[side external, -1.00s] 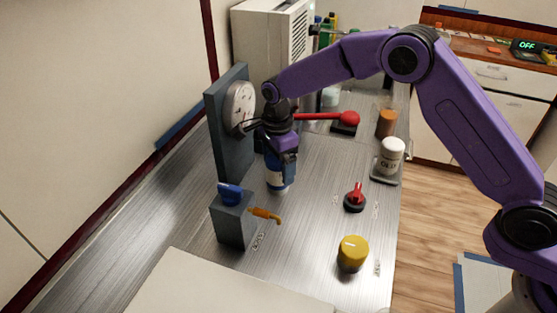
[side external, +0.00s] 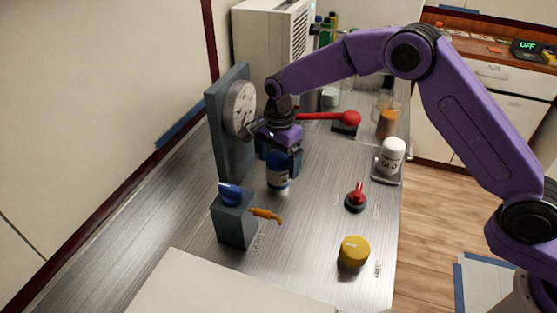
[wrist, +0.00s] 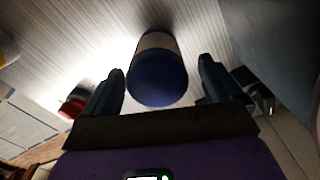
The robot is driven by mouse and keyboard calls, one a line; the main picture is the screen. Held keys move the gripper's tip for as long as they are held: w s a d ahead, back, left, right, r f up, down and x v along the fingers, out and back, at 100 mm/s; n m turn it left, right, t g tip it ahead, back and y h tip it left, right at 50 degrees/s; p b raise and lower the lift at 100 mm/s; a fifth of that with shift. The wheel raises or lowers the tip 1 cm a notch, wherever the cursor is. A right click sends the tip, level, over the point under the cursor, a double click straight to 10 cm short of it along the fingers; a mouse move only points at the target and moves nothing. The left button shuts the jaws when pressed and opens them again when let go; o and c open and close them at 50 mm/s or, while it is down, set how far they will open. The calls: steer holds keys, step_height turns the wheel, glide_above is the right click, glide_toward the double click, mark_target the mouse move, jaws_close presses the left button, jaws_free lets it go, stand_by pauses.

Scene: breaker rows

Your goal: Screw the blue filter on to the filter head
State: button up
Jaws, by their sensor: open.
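The blue filter (side external: 278,172), with a pale label band, stands upright on the metal counter. In the wrist view the filter (wrist: 157,80) shows its dark blue rounded end, between and beyond my two fingers, with gaps on both sides. My gripper (side external: 284,160) is open beside and slightly above the filter's top, with nothing held. In the wrist view my gripper (wrist: 161,68) shows both fingers spread apart. A grey upright panel (side external: 230,150) carries a pale round disc (side external: 240,107) with dark marks; I cannot tell whether this is the filter head.
A grey block (side external: 233,222) with a blue knob and orange lever stands in front. A white canister marked OLD (side external: 392,154), a red-handled knob (side external: 356,198) and a yellow cap (side external: 354,252) stand to the right. A red lever (side external: 335,117) lies behind my gripper. Counter between them is clear.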

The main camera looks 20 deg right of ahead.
steer(key=n, duration=0.4)
steer(key=shift+s+n, duration=0.1)
steer(key=shift+n, duration=0.3)
steer(key=n, duration=0.4)
steer(key=shift+a+n, duration=0.1)
steer(key=shift+n, duration=0.3)
